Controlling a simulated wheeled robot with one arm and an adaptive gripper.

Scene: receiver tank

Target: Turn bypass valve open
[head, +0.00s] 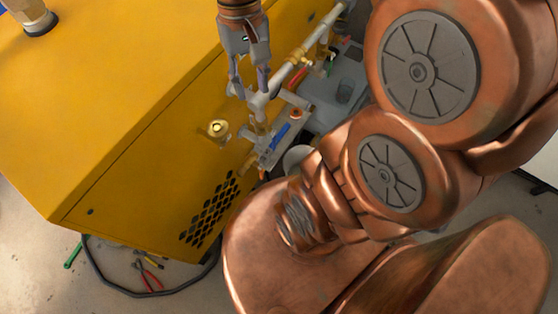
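My gripper (250,87) points down over the pipework beside the yellow cabinet. Its two fingers are apart, with a gap showing between them. The tips are close to a grey pipe fitting (259,102); I cannot tell whether they touch it. Below the fitting is a valve with a blue lever handle (280,134), slanting up to the right. A red handle (301,70) shows farther up the brass pipe (296,60). No label shows which of these is the bypass valve. My copper-coloured arm hides the area to the right.
The yellow cabinet (130,110) fills the left, with a round brass-coloured fitting (218,128) on its side. Grey equipment (340,88) stands behind the pipes. A black hose (150,292), red-handled pliers (150,281) and a green tool (73,256) lie on the floor.

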